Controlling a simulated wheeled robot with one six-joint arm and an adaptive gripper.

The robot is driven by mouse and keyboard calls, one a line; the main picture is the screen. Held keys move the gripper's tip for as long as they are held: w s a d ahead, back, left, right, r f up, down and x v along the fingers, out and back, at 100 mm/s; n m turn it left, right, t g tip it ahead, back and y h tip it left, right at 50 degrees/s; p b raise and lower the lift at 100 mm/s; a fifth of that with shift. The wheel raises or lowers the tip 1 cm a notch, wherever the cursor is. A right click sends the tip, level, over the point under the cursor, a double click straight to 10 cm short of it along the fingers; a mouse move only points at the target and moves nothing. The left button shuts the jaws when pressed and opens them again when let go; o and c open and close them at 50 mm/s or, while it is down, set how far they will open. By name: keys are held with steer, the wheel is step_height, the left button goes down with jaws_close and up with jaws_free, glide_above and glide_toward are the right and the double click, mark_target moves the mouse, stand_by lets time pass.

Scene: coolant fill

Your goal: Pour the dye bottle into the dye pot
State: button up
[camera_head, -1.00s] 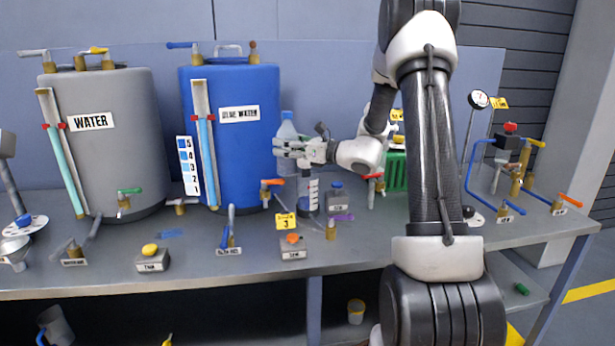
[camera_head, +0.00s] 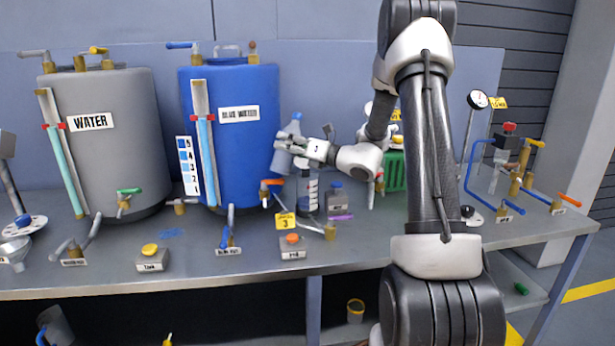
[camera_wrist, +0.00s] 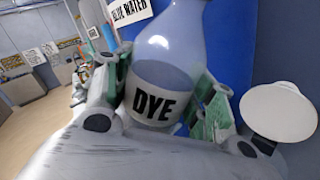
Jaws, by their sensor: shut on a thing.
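The dye bottle (camera_head: 282,160) is a pale, see-through bottle with a blue top, tilted with its top leaning right in the head view. In the wrist view the bottle (camera_wrist: 165,75) shows its DYE label and some bluish liquid inside. My gripper (camera_head: 290,143) is shut on the bottle, with green-faced fingers on both sides of it (camera_wrist: 160,100). It holds the bottle above the bench, in front of the blue tank. A clear vessel with dark and white bands (camera_head: 308,190) stands below and right of the bottle; I cannot tell if it is the dye pot.
The blue water tank (camera_head: 245,150) stands close behind and left of the gripper. A green crate (camera_head: 395,172) is behind my arm. A white disc (camera_wrist: 280,112) shows right of the bottle.

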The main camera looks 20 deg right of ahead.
mark_target(285, 158)
steer(key=shift+f+m, duration=1.1)
steer(key=shift+f, duration=0.15)
steer(key=shift+a+f+m, duration=0.1)
steer(key=shift+f+m, duration=0.2)
steer(key=shift+s+a+f+m+t+h, duration=0.1)
steer(key=shift+a+f+m+t+h, duration=0.1)
steer(key=shift+f+m, duration=0.4)
steer(key=shift+s+a+f+m+t+h, duration=0.1)
steer(key=shift+a+f+m+t, duration=0.1)
steer(key=shift+f+m, duration=0.35)
steer(key=shift+s+a+r+m, duration=0.15)
steer(key=shift+a+r+m, duration=0.05)
steer(key=shift+r+m, duration=0.75)
stand_by(0.5)
steer(key=shift+s+a+f+m+t+p, duration=0.15)
steer(key=shift+m+t+p, duration=0.25)
steer(key=shift+m, duration=0.7)
stand_by(2.7)
